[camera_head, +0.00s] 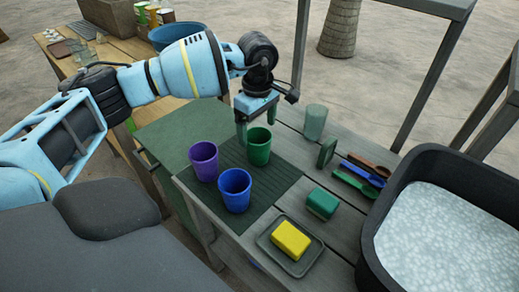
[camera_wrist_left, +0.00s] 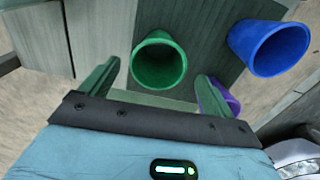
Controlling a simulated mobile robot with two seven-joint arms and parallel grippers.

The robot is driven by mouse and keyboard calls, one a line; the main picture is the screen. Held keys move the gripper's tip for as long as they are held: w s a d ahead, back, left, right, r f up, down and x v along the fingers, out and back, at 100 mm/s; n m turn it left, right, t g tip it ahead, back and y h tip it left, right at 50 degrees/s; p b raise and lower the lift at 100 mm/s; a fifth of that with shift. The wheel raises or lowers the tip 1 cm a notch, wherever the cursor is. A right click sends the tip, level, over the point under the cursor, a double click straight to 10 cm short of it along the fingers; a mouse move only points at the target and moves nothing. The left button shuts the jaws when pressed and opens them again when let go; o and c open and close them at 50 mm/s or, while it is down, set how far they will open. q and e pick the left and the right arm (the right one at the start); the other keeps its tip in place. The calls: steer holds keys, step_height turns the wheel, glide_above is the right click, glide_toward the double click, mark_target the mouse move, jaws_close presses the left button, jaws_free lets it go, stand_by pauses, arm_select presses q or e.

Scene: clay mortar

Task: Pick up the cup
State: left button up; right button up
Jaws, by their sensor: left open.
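Three cups stand upright on a dark ribbed mat (camera_head: 225,218): a green cup (camera_head: 259,150), a purple cup (camera_head: 204,165) and a blue cup (camera_head: 235,192). My left gripper (camera_head: 256,124) is open and empty, pointing down just above and behind the green cup. In the left wrist view, the green cup (camera_wrist_left: 158,66) appears between the two fingers, ahead of the palm. The blue cup (camera_wrist_left: 270,46) is to the right there, and the purple cup (camera_wrist_left: 230,99) is partly hidden by the right finger. My right gripper does not show.
A pale green cup (camera_head: 314,122) stands behind the mat. A yellow sponge (camera_head: 291,239) lies on a tray (camera_head: 300,267), with a green sponge (camera_head: 322,203) nearby. Colored utensils (camera_head: 356,182) lie beside a large dark basin (camera_head: 437,165). A table post (camera_head: 300,45) rises right of my arm.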

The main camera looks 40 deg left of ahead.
mark_target(258, 147)
arm_select(q)
steer(key=shift+w+f, duration=0.1)
steer(key=shift+f, duration=3.7)
steer(key=c, duration=1.1)
step_height(258, 147, up, 10)
